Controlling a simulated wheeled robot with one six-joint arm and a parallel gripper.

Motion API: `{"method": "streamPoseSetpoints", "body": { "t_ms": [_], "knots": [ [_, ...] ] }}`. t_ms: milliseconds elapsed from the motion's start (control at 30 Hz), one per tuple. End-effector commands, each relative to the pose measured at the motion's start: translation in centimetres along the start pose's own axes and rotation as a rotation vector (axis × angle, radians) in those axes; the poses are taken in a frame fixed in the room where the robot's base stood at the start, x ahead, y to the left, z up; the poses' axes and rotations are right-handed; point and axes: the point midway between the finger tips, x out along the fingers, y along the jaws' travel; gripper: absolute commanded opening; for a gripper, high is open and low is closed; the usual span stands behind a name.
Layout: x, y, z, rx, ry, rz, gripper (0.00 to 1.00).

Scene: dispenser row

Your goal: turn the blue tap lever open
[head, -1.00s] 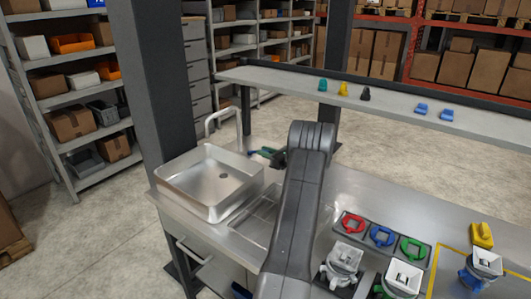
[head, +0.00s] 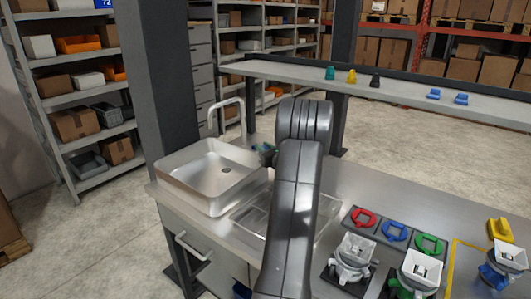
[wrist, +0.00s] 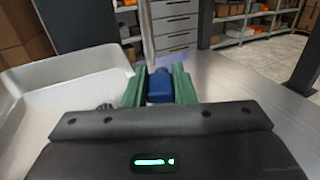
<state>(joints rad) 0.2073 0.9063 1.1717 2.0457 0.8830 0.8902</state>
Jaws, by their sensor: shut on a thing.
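The blue tap lever (wrist: 160,86) shows in the wrist view between the two green fingers of my gripper (wrist: 159,80). The fingers are shut on it, one on each side. In the head view a bit of blue (head: 264,147) shows at the right of the sink, just left of my arm; most of my gripper is hidden there behind my arm. The silver tap (head: 225,108) arches up behind the sink (head: 188,200), and its post also shows in the wrist view (wrist: 146,35). How far the lever is turned I cannot tell.
Right of the sink are a drain grid (head: 243,215) and bare steel counter. A raised shelf (head: 400,92) with small coloured parts runs behind. A dark post (head: 160,70) stands left.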

Motion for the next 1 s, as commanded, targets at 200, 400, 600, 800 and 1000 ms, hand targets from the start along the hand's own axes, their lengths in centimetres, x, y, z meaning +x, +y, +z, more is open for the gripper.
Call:
{"method": "streamPoseSetpoints", "body": {
  "t_ms": [200, 400, 600, 800, 1000],
  "knots": [
    [0.1, 0.0, 0.3, -0.001, -0.003, -0.001, 0.0],
    [0.0, 0.0, 0.3, -0.001, -0.002, 0.0, 0.45],
    [0.0, 0.0, 0.1, 0.0, -0.001, 0.0, 0.45],
    [-1.2, -0.1, 0.0, 0.0, 0.0, -0.002, 0.45],
    [-5.2, -0.1, -0.1, 0.0, -0.001, -0.004, 0.45]
  ]
}}
